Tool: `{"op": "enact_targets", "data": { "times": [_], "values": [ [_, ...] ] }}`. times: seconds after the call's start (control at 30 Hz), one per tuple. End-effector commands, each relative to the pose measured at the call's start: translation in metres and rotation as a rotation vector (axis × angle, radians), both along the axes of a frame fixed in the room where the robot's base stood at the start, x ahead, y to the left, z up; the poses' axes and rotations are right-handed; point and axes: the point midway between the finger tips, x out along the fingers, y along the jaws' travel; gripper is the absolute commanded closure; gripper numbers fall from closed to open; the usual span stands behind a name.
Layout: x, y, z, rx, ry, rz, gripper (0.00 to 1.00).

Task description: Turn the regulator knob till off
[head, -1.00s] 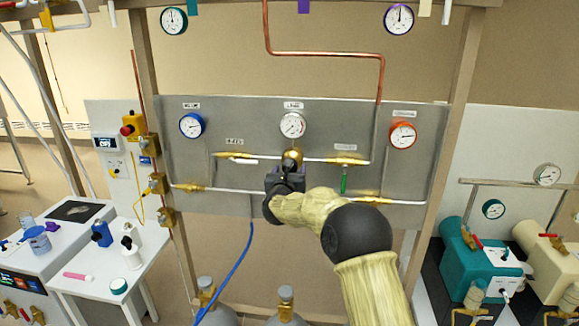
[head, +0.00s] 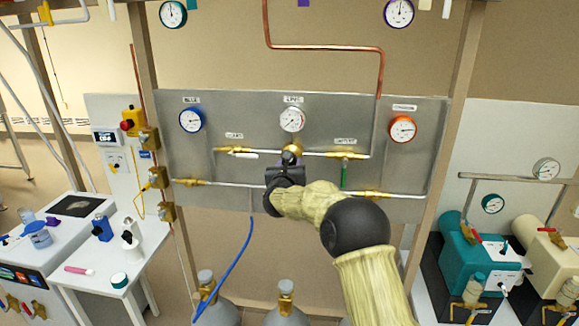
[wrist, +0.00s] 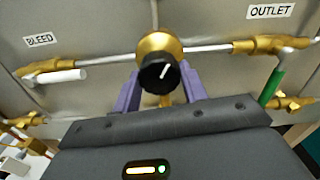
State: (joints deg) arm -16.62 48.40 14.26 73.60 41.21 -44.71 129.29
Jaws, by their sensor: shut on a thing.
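The regulator knob (wrist: 160,73) is a round black knob with a white pointer line, in front of a brass regulator body (wrist: 157,43) at the middle of the grey panel. In the wrist view its pointer leans to the upper right. My gripper (wrist: 160,88) is shut on the knob, with one purple finger on each side. In the head view my gripper (head: 290,165) covers much of the regulator, just below the central white gauge (head: 292,119).
A bleed valve with a white handle (wrist: 58,77) is left of the knob. An outlet valve with a green handle (wrist: 272,88) is right. A blue gauge (head: 192,120) and an orange gauge (head: 402,129) flank the panel. A blue hose (head: 238,262) hangs below.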

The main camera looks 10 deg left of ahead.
Motion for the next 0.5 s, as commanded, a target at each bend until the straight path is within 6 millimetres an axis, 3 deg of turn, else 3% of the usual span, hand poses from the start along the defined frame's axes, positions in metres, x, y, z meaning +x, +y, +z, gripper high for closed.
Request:
{"op": "enact_targets", "data": {
  "times": [0.5],
  "values": [
    [0.0, -0.0015, -0.0013, -0.328, 0.008, -0.001, 0.8]
  ]
}}
